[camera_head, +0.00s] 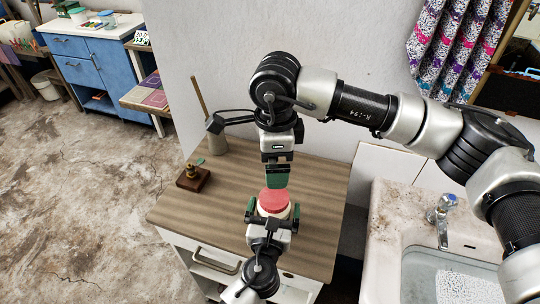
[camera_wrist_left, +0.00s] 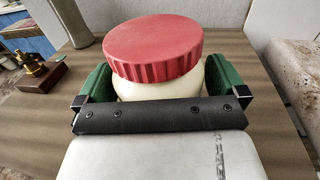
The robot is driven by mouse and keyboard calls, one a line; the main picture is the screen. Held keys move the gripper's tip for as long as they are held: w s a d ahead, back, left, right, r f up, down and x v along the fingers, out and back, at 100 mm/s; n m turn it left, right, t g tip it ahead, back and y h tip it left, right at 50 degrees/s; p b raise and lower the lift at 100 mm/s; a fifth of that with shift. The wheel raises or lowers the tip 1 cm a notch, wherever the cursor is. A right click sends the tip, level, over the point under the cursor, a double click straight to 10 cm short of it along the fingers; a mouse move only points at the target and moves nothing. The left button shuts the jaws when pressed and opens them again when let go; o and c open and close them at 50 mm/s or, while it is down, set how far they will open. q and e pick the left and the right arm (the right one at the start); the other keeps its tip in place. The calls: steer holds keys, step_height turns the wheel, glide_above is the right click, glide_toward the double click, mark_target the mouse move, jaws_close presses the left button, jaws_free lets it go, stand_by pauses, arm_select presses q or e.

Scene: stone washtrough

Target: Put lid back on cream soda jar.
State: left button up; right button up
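The cream jar (camera_wrist_left: 160,88) stands upright on the wooden counter. Its red ribbed lid (camera_head: 275,201) sits on top of it; the lid also shows in the left wrist view (camera_wrist_left: 153,45), covering the mouth. I cannot tell whether it is fully seated. My left gripper (camera_head: 272,213) has its green fingers on both sides of the jar, shut on its body below the lid. My right gripper (camera_head: 277,180) points down above the lid, apart from it and holding nothing visible. Its fingers show edge-on, so their opening is unclear.
A small wooden block with brass parts (camera_head: 193,178) and a grey vase with a stick (camera_head: 217,143) stand at the counter's left. A stone washtrough (camera_head: 383,235) with a tap (camera_head: 441,212) is at right. The counter (camera_head: 325,190) is bare right of the jar.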

arm_select(q)
steer(key=s+a+b, duration=0.1)
steer(key=s, duration=0.9)
steer(key=shift+s+a+b, duration=0.35)
steer(key=shift+a, duration=0.05)
